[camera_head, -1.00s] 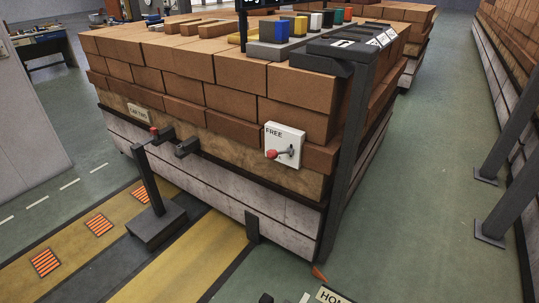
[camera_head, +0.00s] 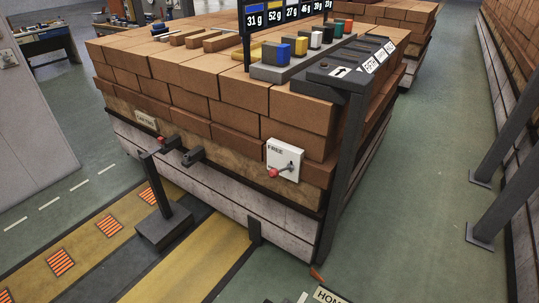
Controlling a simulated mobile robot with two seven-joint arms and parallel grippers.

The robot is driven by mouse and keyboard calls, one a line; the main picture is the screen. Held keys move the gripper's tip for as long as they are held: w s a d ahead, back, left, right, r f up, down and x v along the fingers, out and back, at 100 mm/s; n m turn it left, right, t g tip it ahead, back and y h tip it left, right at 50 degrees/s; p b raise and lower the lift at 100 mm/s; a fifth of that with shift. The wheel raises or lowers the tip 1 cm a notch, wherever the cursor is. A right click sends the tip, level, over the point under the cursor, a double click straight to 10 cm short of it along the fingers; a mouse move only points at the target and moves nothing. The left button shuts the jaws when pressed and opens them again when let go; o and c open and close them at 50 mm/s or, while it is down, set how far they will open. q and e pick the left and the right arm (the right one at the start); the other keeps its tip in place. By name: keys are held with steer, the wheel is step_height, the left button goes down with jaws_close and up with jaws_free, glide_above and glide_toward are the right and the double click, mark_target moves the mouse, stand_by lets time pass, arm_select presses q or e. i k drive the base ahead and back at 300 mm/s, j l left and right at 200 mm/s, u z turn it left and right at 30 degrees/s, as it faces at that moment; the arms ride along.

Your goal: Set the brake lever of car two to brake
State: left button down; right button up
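The brake lever has a red knob (camera_head: 273,173) on a short grey arm. It sits on a white plate (camera_head: 285,158) on the end face of the brick-loaded car (camera_head: 226,219). The word FREE shows at the plate's upper left; no other word on it is readable. The lever sticks out and points left and slightly down in the picture. A small pale label (camera_head: 145,120) at the left of the same face appears to read CAR TWO. Neither of my grippers is in view, and nothing touches the lever.
A dark post on a block (camera_head: 163,229) stands before the car on the yellow and dark track. A dark upright (camera_head: 341,180) rises at the car's right corner. Coloured blocks and a weight display (camera_head: 285,15) stand above the bricks. Green floor (camera_head: 425,220) is clear at right.

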mark_target(274, 173)
steer(key=i+j+z, duration=0.15)
steer(key=z, duration=0.2)
steer(key=i+j+z, duration=0.15)
steer(key=j+z, duration=0.25)
steer(key=i+j+z, duration=0.1)
steer(key=z, duration=0.25)
steer(key=j, duration=0.1)
